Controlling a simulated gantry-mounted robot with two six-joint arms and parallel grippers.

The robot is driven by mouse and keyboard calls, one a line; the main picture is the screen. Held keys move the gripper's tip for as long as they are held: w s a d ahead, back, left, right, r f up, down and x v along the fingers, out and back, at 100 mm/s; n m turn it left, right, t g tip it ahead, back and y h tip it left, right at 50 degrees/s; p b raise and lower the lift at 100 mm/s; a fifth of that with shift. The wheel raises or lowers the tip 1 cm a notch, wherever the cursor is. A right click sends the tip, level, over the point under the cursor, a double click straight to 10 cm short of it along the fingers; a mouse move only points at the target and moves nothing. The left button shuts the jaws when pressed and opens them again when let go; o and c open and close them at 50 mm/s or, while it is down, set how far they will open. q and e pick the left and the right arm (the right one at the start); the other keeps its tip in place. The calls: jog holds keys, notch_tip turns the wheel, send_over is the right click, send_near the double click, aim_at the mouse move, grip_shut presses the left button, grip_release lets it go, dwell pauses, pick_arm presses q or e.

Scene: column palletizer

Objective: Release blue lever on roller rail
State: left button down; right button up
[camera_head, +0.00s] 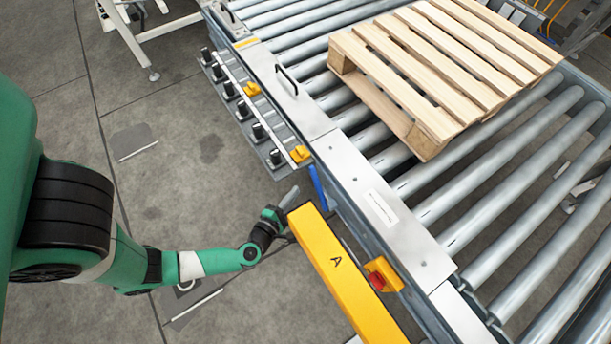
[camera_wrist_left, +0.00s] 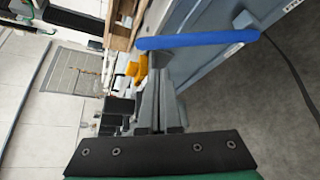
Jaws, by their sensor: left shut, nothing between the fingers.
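The blue lever (camera_head: 318,187) hangs on the side of the roller rail (camera_head: 372,196), just behind the upper end of the yellow beam marked A (camera_head: 342,268). In the left wrist view the lever (camera_wrist_left: 198,40) lies across the picture, just past my fingertips. My left gripper (camera_head: 293,192) is shut and empty, a little to the left of the lever in the head view. Its fingers (camera_wrist_left: 160,62) point towards the lever in the wrist view; I cannot tell whether they touch it. My right gripper is out of view.
A wooden pallet (camera_head: 440,65) sits on the rollers. A red button on a yellow box (camera_head: 380,276) is on the rail side. A strip of black knobs with yellow parts (camera_head: 258,132) runs along the rail. The floor to the left is mostly clear.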

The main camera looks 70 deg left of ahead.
aim_at(319, 190)
pick_arm(q)
jog(key=b+x, duration=0.2)
jog(key=x, duration=0.6)
jog(key=shift+b, duration=0.3)
jog(key=shift+d+r, duration=0.1)
